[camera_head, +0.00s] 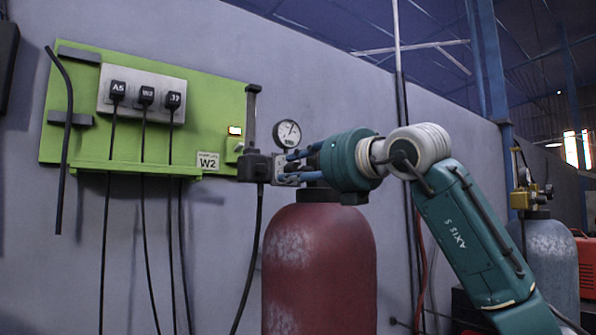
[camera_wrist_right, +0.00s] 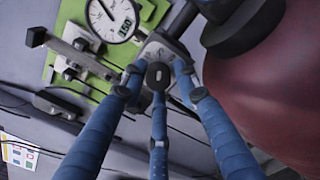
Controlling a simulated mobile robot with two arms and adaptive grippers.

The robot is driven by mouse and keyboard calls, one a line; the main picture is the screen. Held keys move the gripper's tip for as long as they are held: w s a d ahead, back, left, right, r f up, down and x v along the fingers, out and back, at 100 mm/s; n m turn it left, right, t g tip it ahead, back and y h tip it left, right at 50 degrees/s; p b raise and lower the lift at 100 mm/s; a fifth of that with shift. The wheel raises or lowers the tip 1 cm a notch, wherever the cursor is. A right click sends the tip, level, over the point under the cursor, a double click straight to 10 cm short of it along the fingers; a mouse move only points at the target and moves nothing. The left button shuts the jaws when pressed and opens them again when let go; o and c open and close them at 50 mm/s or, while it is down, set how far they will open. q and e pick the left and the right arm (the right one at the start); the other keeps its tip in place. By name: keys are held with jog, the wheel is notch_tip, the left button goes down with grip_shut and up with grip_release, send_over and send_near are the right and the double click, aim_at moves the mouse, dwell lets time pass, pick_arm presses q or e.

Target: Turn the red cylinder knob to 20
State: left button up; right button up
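The red cylinder (camera_head: 318,262) stands upright right of the green board; its dark red side also fills the right of the wrist view (camera_wrist_right: 275,90). A round white gauge (camera_head: 287,133) sits above its valve fittings. In the wrist view the gauge (camera_wrist_right: 112,16) has a small dark readout, which seems to read 150. My right gripper (camera_head: 292,168) reaches left over the cylinder's top to a grey regulator block (camera_head: 279,168). In the wrist view its three blue fingers (camera_wrist_right: 159,74) close in around this block. My left gripper is out of view.
A green board (camera_head: 215,115) on the wall carries a plate with black plugs (camera_head: 147,94) and hanging cables. A dark upright fitting with a hose (camera_head: 254,166) stands just left of the regulator. A grey cylinder (camera_head: 545,255) stands at the right, beside a red-orange box (camera_head: 586,265).

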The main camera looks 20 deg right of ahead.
jog(key=shift+o, duration=0.6)
jog(key=shift+s+d, duration=0.15)
jog(key=shift+s, duration=0.1)
jog(key=v, duration=1.1)
jog(key=shift+s, duration=0.25)
